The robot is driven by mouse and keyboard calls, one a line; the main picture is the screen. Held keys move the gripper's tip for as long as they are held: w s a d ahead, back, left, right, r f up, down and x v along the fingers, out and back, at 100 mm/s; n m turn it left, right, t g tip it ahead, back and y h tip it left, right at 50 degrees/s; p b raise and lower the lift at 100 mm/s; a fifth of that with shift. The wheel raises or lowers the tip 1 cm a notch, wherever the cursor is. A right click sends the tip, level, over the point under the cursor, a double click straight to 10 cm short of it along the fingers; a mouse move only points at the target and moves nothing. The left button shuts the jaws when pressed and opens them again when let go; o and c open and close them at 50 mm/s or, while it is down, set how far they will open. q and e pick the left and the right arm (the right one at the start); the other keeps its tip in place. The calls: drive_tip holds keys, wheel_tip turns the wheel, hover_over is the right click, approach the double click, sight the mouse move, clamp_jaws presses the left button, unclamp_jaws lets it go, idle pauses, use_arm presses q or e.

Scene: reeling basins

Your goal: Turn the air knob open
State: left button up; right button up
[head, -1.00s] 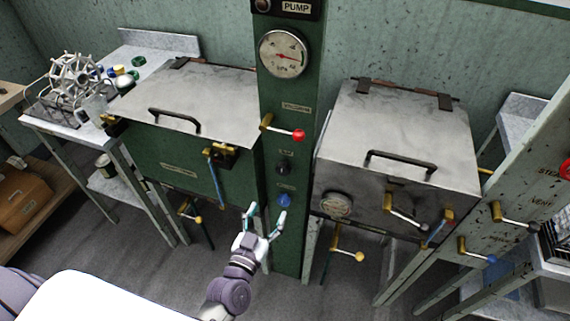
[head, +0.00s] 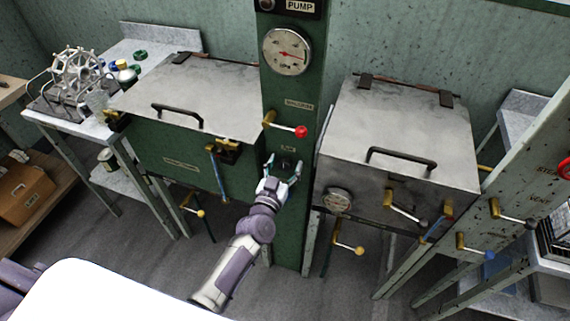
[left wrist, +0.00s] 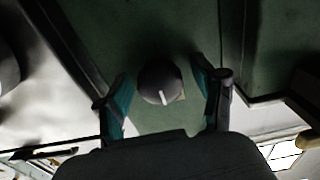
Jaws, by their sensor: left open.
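The air knob (head: 287,166) is a small dark round knob on the green column (head: 290,235), below the red-tipped lever. In the left wrist view the dark knob (left wrist: 158,82) has a white pointer line slanting slightly right of straight down. My left gripper (head: 284,164) is open at the knob, with one teal-padded finger on each side. In the left wrist view gaps show between both fingers and the knob; I cannot tell how deep the fingertips reach. My right gripper is not in view.
Above the knob are a red-tipped lever (head: 301,132) and a round gauge (head: 287,51). A lidded green basin (head: 185,165) stands left of the column and a metal basin (head: 395,130) right of it. The blue knob below is hidden behind my arm.

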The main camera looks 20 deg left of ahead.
use_arm(q)
drive_tip(key=c, duration=1.2)
drive_tip(key=shift+o, duration=0.2)
